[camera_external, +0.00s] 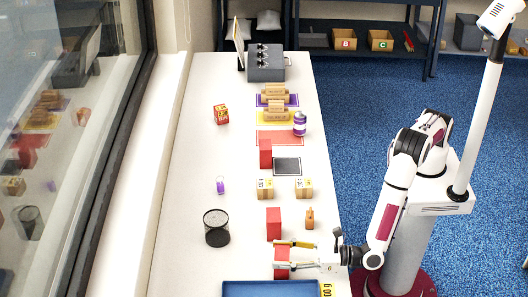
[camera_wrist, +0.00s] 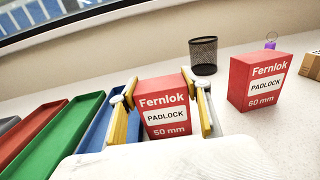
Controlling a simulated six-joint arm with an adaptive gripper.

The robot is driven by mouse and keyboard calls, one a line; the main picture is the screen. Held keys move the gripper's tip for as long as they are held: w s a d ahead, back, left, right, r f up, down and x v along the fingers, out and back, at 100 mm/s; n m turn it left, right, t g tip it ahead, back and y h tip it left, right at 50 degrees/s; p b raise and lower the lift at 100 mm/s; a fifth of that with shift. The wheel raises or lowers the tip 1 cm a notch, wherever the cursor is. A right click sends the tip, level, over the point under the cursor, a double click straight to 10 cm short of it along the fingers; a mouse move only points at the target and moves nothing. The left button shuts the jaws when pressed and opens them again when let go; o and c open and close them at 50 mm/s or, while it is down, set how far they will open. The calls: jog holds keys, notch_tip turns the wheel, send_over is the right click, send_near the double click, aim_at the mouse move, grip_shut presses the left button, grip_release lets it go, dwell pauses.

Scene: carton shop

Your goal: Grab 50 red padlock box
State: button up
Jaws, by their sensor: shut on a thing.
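A red Fernlok padlock box marked 50 mm (camera_wrist: 166,106) stands between the yellow-padded fingers of my gripper (camera_wrist: 163,118) in the wrist view. My gripper is shut on it, with a finger on each side. In the external view the held box (camera_external: 282,257) shows partly, at the near end of the table, with my gripper (camera_external: 296,256) reaching in from the right. A similar red box marked 60 mm (camera_wrist: 258,83) stands to the right in the wrist view. In the external view, a red box (camera_external: 274,223) stands just beyond the held one.
A blue tray (camera_external: 270,289) lies at the table's near end; green (camera_wrist: 62,135) and red trays (camera_wrist: 30,135) lie beside it. A black mesh cup (camera_external: 216,228) stands to the left. Small cartons (camera_external: 265,189), a wooden piece (camera_external: 310,218) and another red box (camera_external: 265,153) stand farther back.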

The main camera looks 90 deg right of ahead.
jog(key=shift+r, duration=0.15)
jog(key=shift+r, duration=4.85)
